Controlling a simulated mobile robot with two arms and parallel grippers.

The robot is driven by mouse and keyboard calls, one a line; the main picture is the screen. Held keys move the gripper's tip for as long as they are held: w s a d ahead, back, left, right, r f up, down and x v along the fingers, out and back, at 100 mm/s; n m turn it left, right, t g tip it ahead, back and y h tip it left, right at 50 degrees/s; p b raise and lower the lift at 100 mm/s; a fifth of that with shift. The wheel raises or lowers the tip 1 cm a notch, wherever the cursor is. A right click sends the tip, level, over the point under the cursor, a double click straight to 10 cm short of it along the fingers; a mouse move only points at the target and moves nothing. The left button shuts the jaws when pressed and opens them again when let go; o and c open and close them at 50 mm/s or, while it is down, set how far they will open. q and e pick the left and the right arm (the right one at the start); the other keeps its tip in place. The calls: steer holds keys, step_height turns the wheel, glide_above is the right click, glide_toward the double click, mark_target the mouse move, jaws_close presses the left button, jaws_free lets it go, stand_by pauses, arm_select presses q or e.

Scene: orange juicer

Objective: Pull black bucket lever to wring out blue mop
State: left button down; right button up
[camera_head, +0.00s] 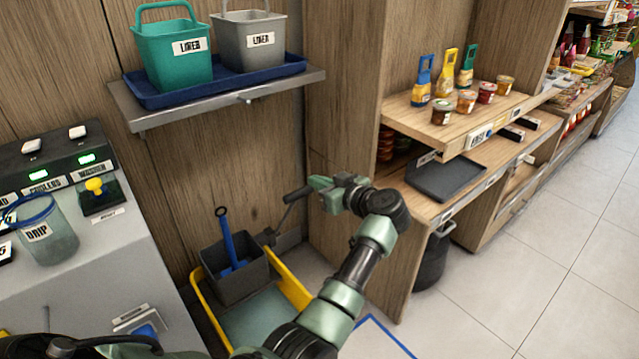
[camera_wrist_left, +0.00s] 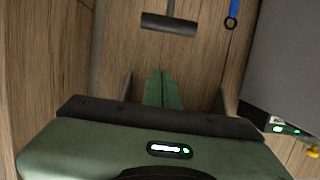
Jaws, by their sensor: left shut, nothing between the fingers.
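The mop bucket has a dark grey wringer (camera_head: 237,279) in a yellow frame (camera_head: 292,287) and stands on the floor by the wooden wall. A blue mop handle (camera_head: 227,240) stands in the wringer; its top shows in the left wrist view (camera_wrist_left: 233,13). The black lever (camera_head: 291,200) slants up from the bucket's right side. Its crossbar grip (camera_wrist_left: 168,25) lies ahead of the fingertips in the left wrist view, with a gap in the picture. My left gripper (camera_head: 318,186) is shut and empty beside the lever's upper end. Its green fingers (camera_wrist_left: 163,88) are together. My right gripper is not in view.
A wooden shelf unit (camera_head: 430,135) with jars and a dark tray (camera_head: 445,177) stands right of the arm. A metal wall shelf (camera_head: 220,98) holds green and grey buckets above. A grey counter (camera_head: 95,290) is at left.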

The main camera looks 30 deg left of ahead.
arm_select(q)
steer(key=shift+a, duration=0.1)
steer(key=b, duration=0.2)
glide_above(301, 193)
steer(key=f+v, duration=0.1)
steer(key=v, duration=0.2)
steer(key=f, duration=0.1)
steer(key=b+x, duration=0.1)
steer(key=x, duration=0.4)
steer(key=shift+w+a+f, duration=0.1)
steer(key=shift+a+f, duration=0.05)
steer(key=shift+a, duration=0.2)
steer(key=shift+d+f+b, duration=0.45)
steer(key=shift+d+f, duration=0.15)
steer(key=shift+f, duration=0.35)
steer(key=shift+s+d+f, duration=0.4)
steer(key=shift+d+f, duration=0.05)
steer(key=shift+d, duration=0.1)
steer(key=shift+f, duration=0.15)
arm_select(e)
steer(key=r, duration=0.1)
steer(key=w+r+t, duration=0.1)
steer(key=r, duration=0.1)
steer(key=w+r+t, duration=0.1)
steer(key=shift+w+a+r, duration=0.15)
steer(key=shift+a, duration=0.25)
arm_select(q)
steer(key=shift+d, duration=0.1)
